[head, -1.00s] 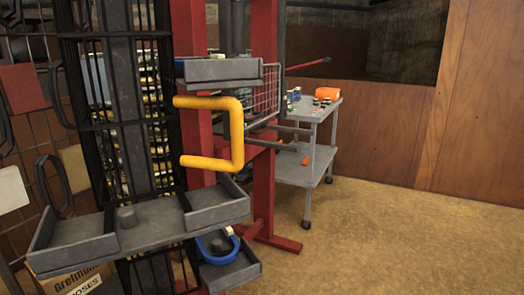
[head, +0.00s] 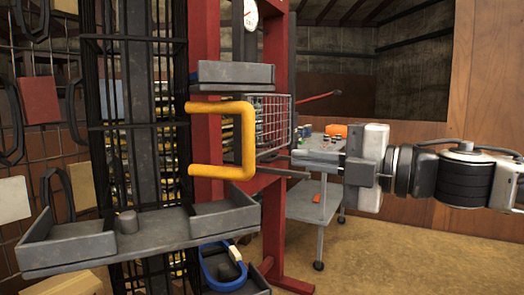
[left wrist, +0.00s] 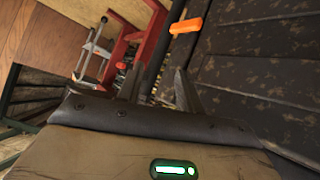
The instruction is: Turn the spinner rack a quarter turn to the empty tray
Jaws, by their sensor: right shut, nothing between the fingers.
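The spinner rack is a tall black wire column (head: 145,130) in the head view, with grey trays and a yellow U-shaped handle (head: 250,140) on its right side. Two trays sit on the front shelf: the left tray (head: 70,250) and the right tray (head: 225,222); both look empty. An upper tray (head: 235,78) is edge-on, its inside hidden. A lower tray (head: 240,284) holds a blue loop. My right gripper (head: 298,159) is shut and empty, right of the handle and apart from it. My left gripper (left wrist: 158,88) is open and empty in the left wrist view.
A red post frame (head: 275,210) stands behind the rack. A grey cart (head: 315,208) with small items is behind my right gripper. A wire grid wall with hung items is at left. The floor at right is clear. An orange bar (left wrist: 186,25) shows in the left wrist view.

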